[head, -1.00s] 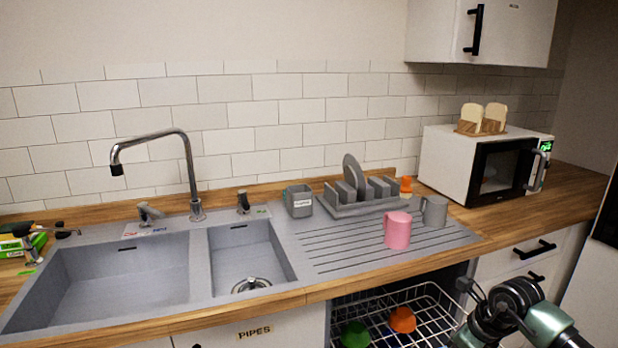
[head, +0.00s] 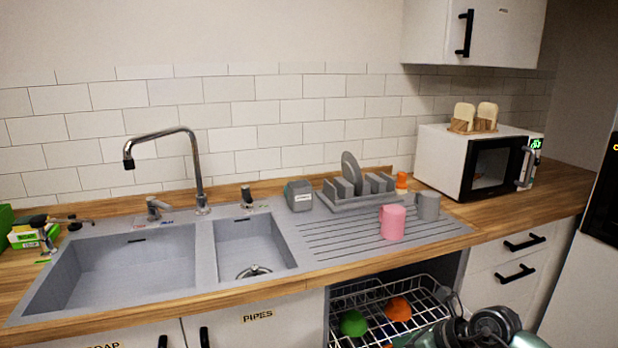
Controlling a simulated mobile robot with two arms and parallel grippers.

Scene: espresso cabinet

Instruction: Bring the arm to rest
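My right arm (head: 490,326) shows at the bottom right in the head view, low in front of the counter and beside the open dishwasher rack (head: 375,292). Dark parts at its left end overlap the rack's right side. Its fingers are not clear enough to tell open from shut, and I see nothing held. My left gripper is out of view.
A pink mug (head: 392,222) and a grey mug (head: 427,206) stand on the drainboard. A green bowl (head: 354,323) and an orange bowl (head: 398,309) lie in the rack. The microwave (head: 440,162) stands at the right. The double sink (head: 130,262) is empty.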

